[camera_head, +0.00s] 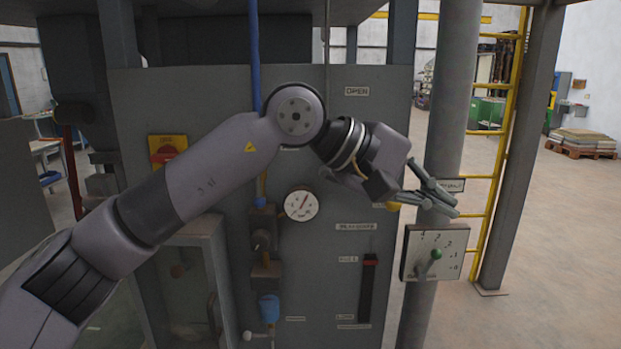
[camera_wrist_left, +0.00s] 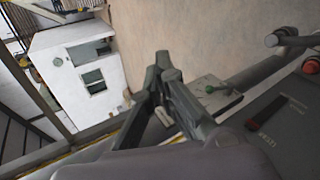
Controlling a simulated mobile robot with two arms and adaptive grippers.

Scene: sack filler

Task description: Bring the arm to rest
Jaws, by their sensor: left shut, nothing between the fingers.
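My left arm (camera_head: 190,185) comes in from the left and bends at an elbow in front of the grey machine panel. My left gripper (camera_head: 455,205) is shut and empty, in front of the grey post and above the dial plate with the green-knobbed lever (camera_head: 436,254). In the left wrist view, the gripper (camera_wrist_left: 160,58) has its fingers together, with the dial plate (camera_wrist_left: 222,100) beyond it at the right. I cannot tell whether the fingers touch the post. My right gripper is not in view.
The grey panel (camera_head: 345,135) carries a round gauge (camera_head: 301,204), a red-and-yellow switch (camera_head: 166,150) and a slotted slider (camera_head: 368,288). A yellow ladder (camera_head: 505,120) stands behind the grey post (camera_head: 452,120). Open floor (camera_head: 565,230) lies at the right, with a loaded pallet (camera_head: 582,143) farther back.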

